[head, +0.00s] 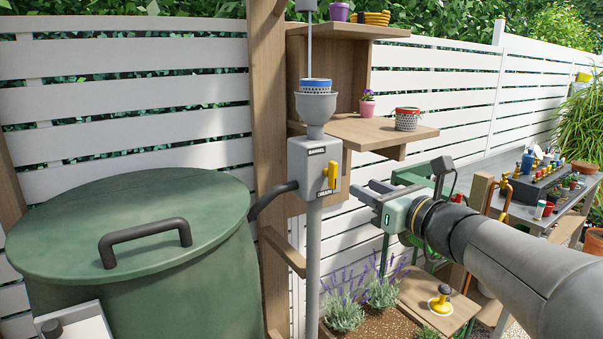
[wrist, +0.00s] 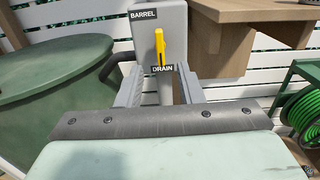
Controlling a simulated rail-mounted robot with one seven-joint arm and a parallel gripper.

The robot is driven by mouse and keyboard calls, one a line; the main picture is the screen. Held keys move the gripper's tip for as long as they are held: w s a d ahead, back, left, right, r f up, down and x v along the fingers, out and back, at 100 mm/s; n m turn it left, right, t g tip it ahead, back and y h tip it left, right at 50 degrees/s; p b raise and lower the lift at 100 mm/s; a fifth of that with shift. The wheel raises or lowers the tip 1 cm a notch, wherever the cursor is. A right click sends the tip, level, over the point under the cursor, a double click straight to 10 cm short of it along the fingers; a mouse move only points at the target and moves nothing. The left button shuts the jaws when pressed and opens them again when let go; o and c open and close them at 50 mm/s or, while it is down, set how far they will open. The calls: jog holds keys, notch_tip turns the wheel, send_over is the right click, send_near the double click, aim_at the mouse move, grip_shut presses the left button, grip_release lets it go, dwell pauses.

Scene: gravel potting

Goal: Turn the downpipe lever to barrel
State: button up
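The downpipe lever (head: 331,174) is a yellow handle on the front of a grey diverter box (head: 303,163). In the wrist view the lever (wrist: 160,48) is upright, with its lower end by the DRAIN label (wrist: 163,69). The BARREL label (wrist: 144,15) is higher on the box, up and left of the lever. My gripper (head: 364,190) is to the right of the box in the head view, apart from the lever. In the wrist view its fingers (wrist: 160,88) are spread with nothing between them, and the lever appears between and beyond them.
A green barrel (head: 120,235) with a dark lid handle stands left, joined to the box by a black hose (head: 270,198). A wooden shelf (head: 365,131) with pots is above right. A green hose reel (wrist: 300,115) stands at right. Lavender (head: 345,308) grows below.

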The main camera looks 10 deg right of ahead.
aim_at(336, 174)
jog(key=p+x, duration=0.1)
jog(key=x, duration=0.8)
jog(key=shift+w+a, duration=0.2)
jog(key=shift+w, duration=0.15)
grip_shut()
